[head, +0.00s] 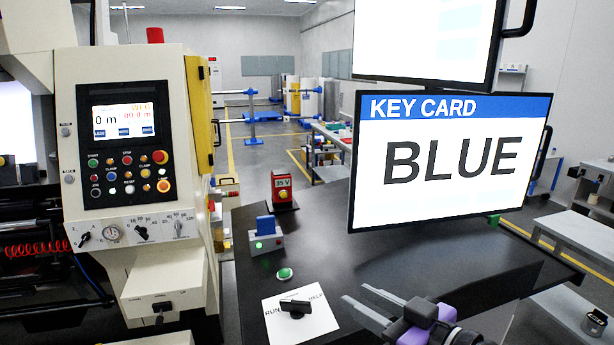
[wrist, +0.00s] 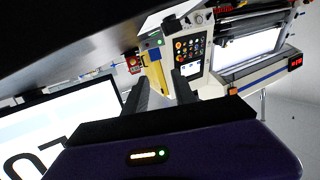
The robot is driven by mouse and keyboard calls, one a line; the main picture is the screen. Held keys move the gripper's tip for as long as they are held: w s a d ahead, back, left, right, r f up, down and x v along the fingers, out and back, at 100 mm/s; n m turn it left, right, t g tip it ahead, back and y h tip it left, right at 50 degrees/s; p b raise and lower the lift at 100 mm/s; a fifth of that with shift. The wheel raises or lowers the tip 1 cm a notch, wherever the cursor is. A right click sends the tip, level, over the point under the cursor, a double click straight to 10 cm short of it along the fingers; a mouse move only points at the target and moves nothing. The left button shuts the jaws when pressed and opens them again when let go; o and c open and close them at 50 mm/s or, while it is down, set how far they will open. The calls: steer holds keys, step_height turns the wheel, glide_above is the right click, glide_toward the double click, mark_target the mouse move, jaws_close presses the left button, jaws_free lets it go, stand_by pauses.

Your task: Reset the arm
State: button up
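My gripper (head: 355,293) shows at the bottom right of the head view, over the near part of the black table (head: 345,250). Its two grey fingers are spread apart with nothing between them. In the wrist view my gripper (wrist: 160,77) also shows both fingers apart and empty. The black selector knob (head: 295,308) on a white plate marked RUN and HELP is left of my fingers, apart from them. A green button (head: 285,273) sits behind the plate. A blue card (head: 265,226) stands upright in a grey reader (head: 267,243) with a green light.
A screen reading KEY CARD BLUE (head: 450,160) hangs above the table's right side, close above my gripper. A second screen (head: 428,35) is over it. A machine control panel (head: 125,145) stands at left.

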steer(key=s+d+f+m+t+h+b, duration=0.1)
steer(key=s+d+f+m+t+h, duration=0.4)
steer(key=s+d+f+m+h, duration=0.4)
steer(key=s+f+g, duration=0.1)
steer(key=s+f, duration=0.2)
steer(key=s, duration=0.7)
steer(key=s+d+f+n+b, duration=0.1)
steer(key=s+f, duration=0.2)
steer(key=s, duration=0.7)
steer(key=s+f+n+g+b, duration=0.1)
steer(key=s+f, duration=0.2)
steer(key=s, duration=0.7)
steer(key=shift+d+f+g+h, duration=0.15)
steer(key=shift+d+g+h, duration=0.15)
steer(key=shift+d+h, duration=0.1)
